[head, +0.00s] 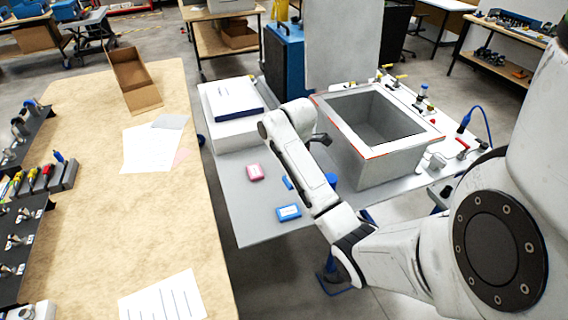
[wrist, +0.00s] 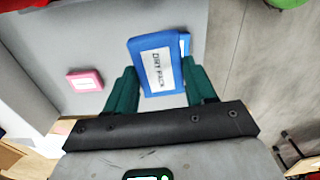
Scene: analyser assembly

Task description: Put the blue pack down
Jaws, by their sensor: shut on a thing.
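In the wrist view, a blue pack (wrist: 158,68) with a white label reading "DRY PACK" sits between the green fingers of my gripper (wrist: 163,92). The gripper is shut on it. A grey tabletop shows behind the pack, with the table edge close on its right; I cannot tell whether pack and table touch. In the head view, my arm hides the gripper. A blue pack (head: 289,212) with a pale label shows on the grey table (head: 262,228) near its front edge, left of my arm. I cannot tell whether it is the held one.
A pink pack (head: 255,172) lies on the grey table, and it shows left of the gripper in the wrist view (wrist: 85,80). A grey open basin (head: 390,163) stands right of my arm. A white box (head: 232,132) stands behind. The table's front left is clear.

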